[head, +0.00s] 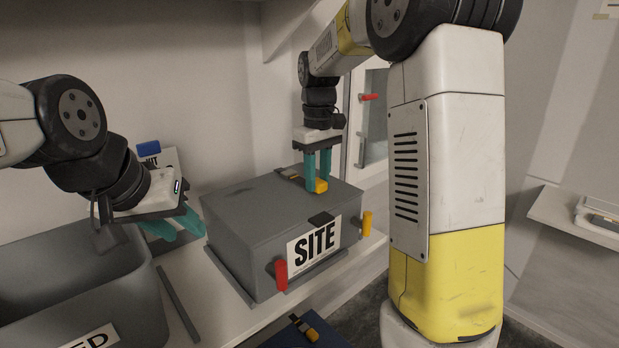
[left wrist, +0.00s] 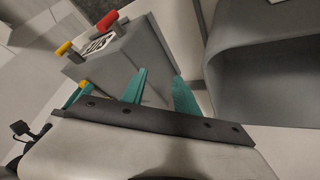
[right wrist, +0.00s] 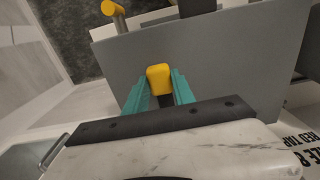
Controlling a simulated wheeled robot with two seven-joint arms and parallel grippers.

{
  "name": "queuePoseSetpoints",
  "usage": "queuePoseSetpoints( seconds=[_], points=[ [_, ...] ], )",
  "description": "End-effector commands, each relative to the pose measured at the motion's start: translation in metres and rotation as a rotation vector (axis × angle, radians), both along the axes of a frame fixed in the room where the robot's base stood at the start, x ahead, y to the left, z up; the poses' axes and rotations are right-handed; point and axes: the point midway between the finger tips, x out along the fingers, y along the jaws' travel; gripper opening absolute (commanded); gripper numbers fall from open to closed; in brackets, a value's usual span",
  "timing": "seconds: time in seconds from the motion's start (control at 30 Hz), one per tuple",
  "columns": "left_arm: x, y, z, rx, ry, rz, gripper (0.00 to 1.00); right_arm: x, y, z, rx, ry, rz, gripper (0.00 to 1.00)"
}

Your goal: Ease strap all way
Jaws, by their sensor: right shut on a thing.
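A grey box (head: 265,215) with a SITE label (head: 314,243) stands on the bench. A yellow tab (head: 321,186), the apparent end of the strap, is on the box lid between the fingers of my right gripper (head: 318,184). The right gripper points down and is shut on this tab, which also shows in the right wrist view (right wrist: 159,78). A short dark strip (head: 288,174) with a yellowish mark lies on the lid behind the fingers; whether it joins the tab is hidden. My left gripper (head: 184,229) is open and empty, left of the box; its spread fingers show in the left wrist view (left wrist: 160,88).
A red handle (head: 281,275) and a yellow handle (head: 367,223) stick out at the box's front. A grey open bin (head: 75,275) stands at left. A dark blue case (head: 285,335) is below in front. A shelf hangs above the box.

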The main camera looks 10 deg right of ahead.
Motion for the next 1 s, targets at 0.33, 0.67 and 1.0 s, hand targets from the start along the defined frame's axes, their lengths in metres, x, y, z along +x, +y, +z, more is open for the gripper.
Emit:
queuePoseSetpoints(
  seconds=[0.33,0.67,1.0],
  points=[
    [0.000,0.000,0.000,0.000,0.000,0.000,0.36,0.000,0.000,0.001,0.000,-0.001,0.000,0.00],
    [0.000,0.000,0.000,0.000,0.000,0.000,0.36,0.009,0.005,0.000,-0.001,-0.002,0.000,0.00],
    [0.000,0.000,0.000,0.000,0.000,0.000,0.36,0.052,0.034,0.000,0.001,-0.002,-0.001,0.00]
  ],
)
